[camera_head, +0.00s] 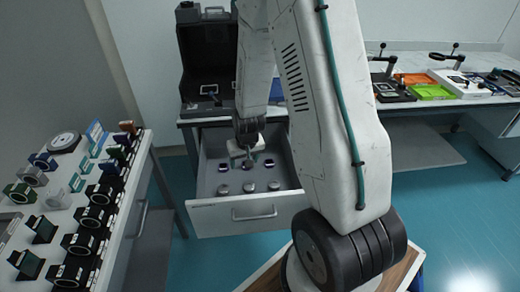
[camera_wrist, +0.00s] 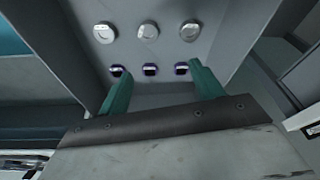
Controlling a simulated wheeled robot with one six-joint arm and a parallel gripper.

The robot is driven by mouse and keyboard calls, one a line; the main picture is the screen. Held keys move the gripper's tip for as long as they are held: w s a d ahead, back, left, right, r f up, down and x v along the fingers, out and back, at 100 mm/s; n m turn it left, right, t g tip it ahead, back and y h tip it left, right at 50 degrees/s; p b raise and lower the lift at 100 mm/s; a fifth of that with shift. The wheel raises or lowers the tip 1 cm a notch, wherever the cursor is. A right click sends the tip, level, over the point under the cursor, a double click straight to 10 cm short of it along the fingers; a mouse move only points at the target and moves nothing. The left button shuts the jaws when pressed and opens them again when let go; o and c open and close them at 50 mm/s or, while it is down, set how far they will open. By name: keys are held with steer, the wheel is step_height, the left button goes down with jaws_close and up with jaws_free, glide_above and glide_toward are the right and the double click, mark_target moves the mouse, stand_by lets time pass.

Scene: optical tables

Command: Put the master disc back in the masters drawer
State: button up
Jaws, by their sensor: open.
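The open drawer (camera_head: 228,213) is pulled out under the back table. Its front row holds silver round discs (camera_head: 249,187). Behind them is a row of dark discs with purple rims (camera_head: 222,168). My gripper (camera_head: 246,158) is over the inside of the drawer, pointing down. In the wrist view its green fingers (camera_wrist: 160,76) are spread apart, with the middle purple-rimmed disc (camera_wrist: 150,69) showing between their tips. I cannot tell whether they touch it. The silver discs (camera_wrist: 148,30) lie beyond. Which disc is the master disc is not clear, and the gripper hides the drawer's rear.
A side table (camera_head: 130,170) at left carries several mounted optics. A black open case (camera_head: 207,50) stands on the back table. Orange and green trays (camera_head: 432,92) lie on the right-hand table. The drawer's walls surround my gripper. Teal floor (camera_head: 440,220) is clear at right.

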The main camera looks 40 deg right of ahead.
steer(key=s+a+r+n, duration=0.1)
steer(key=a+r, duration=0.2)
steer(key=r, duration=0.4)
steer(key=s+a+r, duration=0.2)
steer(key=r, duration=0.4)
steer(key=s+a+r+n, duration=0.1)
steer(key=s+a+r, duration=0.1)
steer(key=s+r, duration=0.4)
steer(key=s+a+r+n+g, duration=0.1)
steer(key=s+a+r, duration=0.2)
steer(key=s+r, duration=0.3)
steer(key=s+a+r+n, duration=0.1)
steer(key=s+a+r, duration=0.2)
steer(key=s+r, duration=0.3)
steer(key=s, duration=0.3)
steer(key=shift+s+r+y, duration=0.3)
steer(key=shift+r+y, duration=0.05)
steer(key=shift+y, duration=0.05)
steer(key=shift+a, duration=0.1)
steer(key=shift+c, duration=0.4)
